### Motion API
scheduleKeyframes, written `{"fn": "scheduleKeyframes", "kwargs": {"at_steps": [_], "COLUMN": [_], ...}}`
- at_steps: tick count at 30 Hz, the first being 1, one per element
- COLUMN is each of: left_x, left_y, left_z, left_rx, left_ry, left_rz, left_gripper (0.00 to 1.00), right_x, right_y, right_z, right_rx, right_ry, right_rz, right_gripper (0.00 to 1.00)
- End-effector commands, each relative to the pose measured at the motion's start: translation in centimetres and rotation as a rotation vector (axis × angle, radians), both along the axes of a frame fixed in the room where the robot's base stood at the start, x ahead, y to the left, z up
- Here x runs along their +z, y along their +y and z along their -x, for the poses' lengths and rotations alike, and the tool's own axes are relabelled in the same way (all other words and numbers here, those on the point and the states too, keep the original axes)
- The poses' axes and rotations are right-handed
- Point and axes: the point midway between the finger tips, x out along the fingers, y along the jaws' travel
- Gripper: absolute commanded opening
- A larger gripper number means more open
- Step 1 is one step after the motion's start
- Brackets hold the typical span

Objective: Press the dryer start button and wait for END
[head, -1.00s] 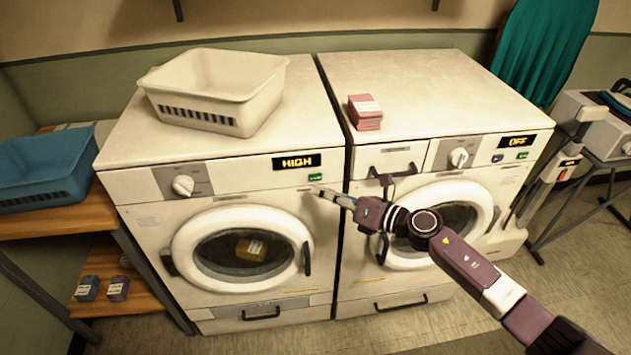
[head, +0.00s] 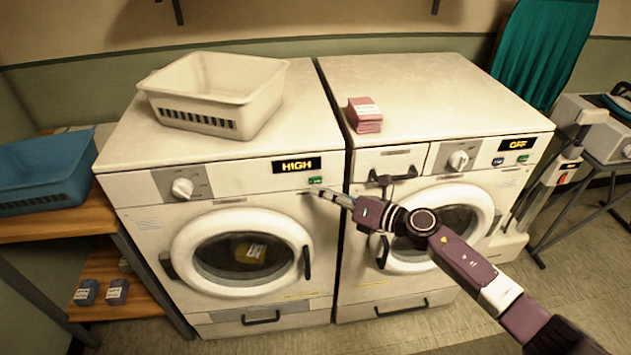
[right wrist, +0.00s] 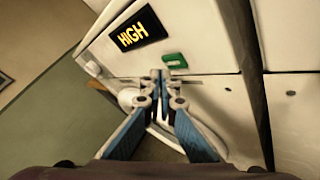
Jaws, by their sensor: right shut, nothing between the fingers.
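The dryer (head: 230,180) is the left white machine. Its display (head: 296,165) reads HIGH in yellow. A small green start button (head: 315,180) sits just below the display's right end; it also shows in the right wrist view (right wrist: 175,61). A round dial (head: 183,188) is at the panel's left. The door is shut, with a yellow labelled item (head: 250,253) behind the glass. My right gripper (head: 316,191) is shut and empty, its tips just below the button; they also show close under it in the right wrist view (right wrist: 160,75). I cannot tell whether they touch the panel. My left gripper is out of view.
A second machine (head: 425,90) on the right has a display (head: 518,145) reading OFF. A white basket (head: 213,95) and a pink stack (head: 364,115) stand on top. A blue basket (head: 45,175) is on the wooden shelf at left.

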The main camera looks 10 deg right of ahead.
Motion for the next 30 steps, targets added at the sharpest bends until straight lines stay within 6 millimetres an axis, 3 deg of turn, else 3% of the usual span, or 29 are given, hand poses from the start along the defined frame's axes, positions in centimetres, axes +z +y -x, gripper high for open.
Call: {"fn": "scheduleKeyframes", "kwargs": {"at_steps": [30], "left_x": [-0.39], "left_y": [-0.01], "left_z": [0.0], "left_rx": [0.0], "left_ry": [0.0], "left_rz": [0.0], "left_gripper": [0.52], "right_x": [0.01], "right_y": [-0.01], "right_z": [-0.83], "right_rx": [0.001], "right_ry": [0.001], "right_rz": [0.0], "right_gripper": [0.0]}}
